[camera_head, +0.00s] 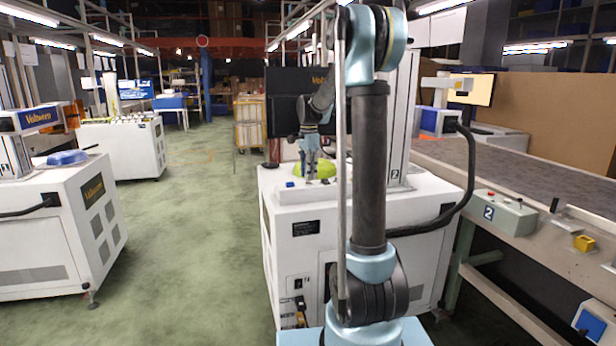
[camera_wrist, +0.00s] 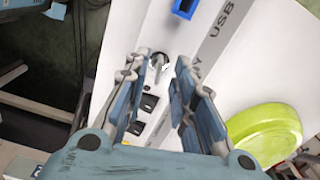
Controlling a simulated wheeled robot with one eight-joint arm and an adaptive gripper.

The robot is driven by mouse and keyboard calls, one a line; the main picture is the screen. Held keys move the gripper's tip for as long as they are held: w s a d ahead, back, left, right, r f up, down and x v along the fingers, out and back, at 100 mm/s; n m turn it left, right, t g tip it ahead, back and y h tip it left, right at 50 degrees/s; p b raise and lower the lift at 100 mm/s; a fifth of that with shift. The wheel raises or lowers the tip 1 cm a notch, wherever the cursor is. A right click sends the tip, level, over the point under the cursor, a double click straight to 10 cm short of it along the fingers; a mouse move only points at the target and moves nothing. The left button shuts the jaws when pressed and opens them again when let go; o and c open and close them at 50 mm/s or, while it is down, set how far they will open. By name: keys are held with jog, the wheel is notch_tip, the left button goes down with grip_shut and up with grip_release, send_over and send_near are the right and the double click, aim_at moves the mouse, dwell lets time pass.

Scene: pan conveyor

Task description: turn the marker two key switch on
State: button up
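The key switch (camera_wrist: 159,60) shows in the wrist view as a small grey key in a round light collar on the white machine top. A partly hidden label strip runs beside it. My gripper (camera_wrist: 161,68) is open, with its fingertips apart on either side of the key in the picture. I cannot tell whether they touch it. In the head view my gripper (camera_head: 310,174) points down over the top of the white machine (camera_head: 283,218), which carries a marker "2" (camera_head: 394,201). The key is too small to make out there.
A yellow-green rounded object (camera_wrist: 266,134) lies right of my fingers. A blue USB part (camera_wrist: 185,8) and small black switches (camera_wrist: 149,102) are close by. A control box (camera_head: 497,212), also marked 2, stands on the conveyor side at right. Green floor (camera_head: 200,225) is free at left.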

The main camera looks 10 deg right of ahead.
aim_at(309, 185)
notch_tip(309, 185, up, 11)
dwell(0.4)
jog(key=shift+s+f, duration=0.1)
jog(key=s+d+f+n, duration=0.1)
jog(key=s+f+n, duration=0.15)
jog(key=s, duration=0.55)
jog(key=s+d+f+n+t, duration=0.1)
jog(key=s+d+f+n, duration=0.15)
jog(key=s, duration=0.55)
jog(key=s+d+f+n, duration=0.1)
jog(key=s+f+n, duration=0.15)
jog(key=s, duration=0.45)
jog(key=s+d+f+n+t, duration=0.1)
jog(key=s+f+n, duration=0.6)
jog(key=s+f, duration=0.9)
jog(key=shift+s+f, duration=0.25)
jog(key=shift+s, duration=0.55)
jog(key=shift+w+f, duration=0.2)
jog(key=shift+w, duration=0.3)
